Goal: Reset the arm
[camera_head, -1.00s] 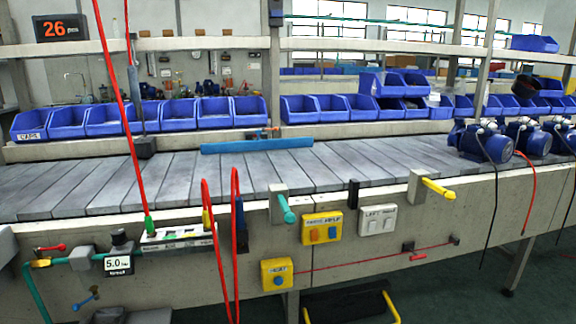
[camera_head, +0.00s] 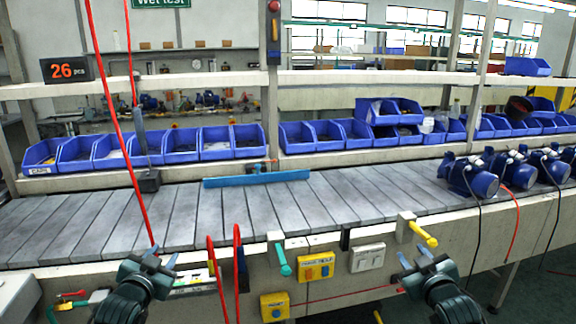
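My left gripper (camera_head: 152,258) is in the lower left of the head view, in front of the conveyor's front panel and partly over the white strip with hoses. Its blue-tipped fingers are apart, with nothing seen between them. My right gripper (camera_head: 415,262) is at the lower right, in front of the panel below the yellow handle (camera_head: 423,233). Its fingers are also apart and nothing shows between them. Both arms come up from the bottom edge. Neither gripper visibly holds anything.
The slatted conveyor (camera_head: 240,208) is mostly clear, with a blue bar (camera_head: 257,178) at its back and blue motors (camera_head: 468,176) at right. Red hoses (camera_head: 238,262) hang between the grippers. A green handle (camera_head: 284,262) and yellow button boxes (camera_head: 316,267) project from the front.

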